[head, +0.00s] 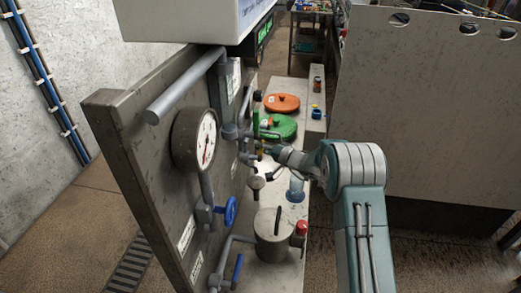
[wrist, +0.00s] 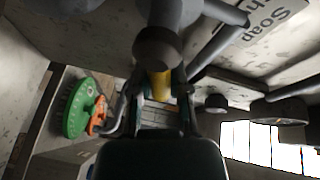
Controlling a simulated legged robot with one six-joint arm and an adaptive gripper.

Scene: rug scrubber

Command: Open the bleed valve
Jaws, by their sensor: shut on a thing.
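My gripper (head: 267,152) reaches from the right to the pipework on the grey panel (head: 140,140). In the wrist view my gripper (wrist: 160,92) has its two fingers on either side of a small yellow valve handle (wrist: 160,84) and is shut on it. The handle sits below a dark round pipe fitting (wrist: 158,46). In the head view a bit of yellow (head: 262,145) shows at the fingertips; the rest of the handle is hidden there. I see no label naming the bleed valve.
A round gauge (head: 195,140), a blue wheel valve (head: 230,211) and a blue lever (head: 237,268) are on the panel's near side.

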